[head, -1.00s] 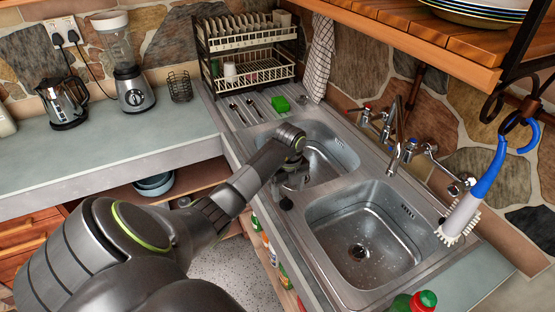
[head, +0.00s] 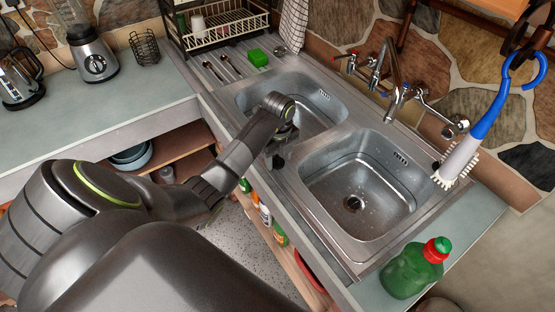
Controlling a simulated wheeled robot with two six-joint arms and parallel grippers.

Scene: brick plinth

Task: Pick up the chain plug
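My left gripper (head: 279,160) points down at the sink's front rim, between the two basins. Its wrist hides most of it, and I cannot tell whether its fingers are open or shut. A small dark shape shows at its tip, too small to tell whether it is a finger or the chain plug. I cannot make out the chain plug or a chain anywhere else. The steel sink (head: 322,151) has a far left basin (head: 312,108) and a nearer right basin (head: 375,190) with a dark drain (head: 353,203). My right gripper is not in view.
Taps (head: 400,92) stand behind the basins, with a blue-handled brush (head: 470,145) hanging at the right. A green bottle (head: 411,272) stands at the near right. A green sponge (head: 258,57) and a dish rack (head: 220,25) are beyond the sink. Open shelves lie below.

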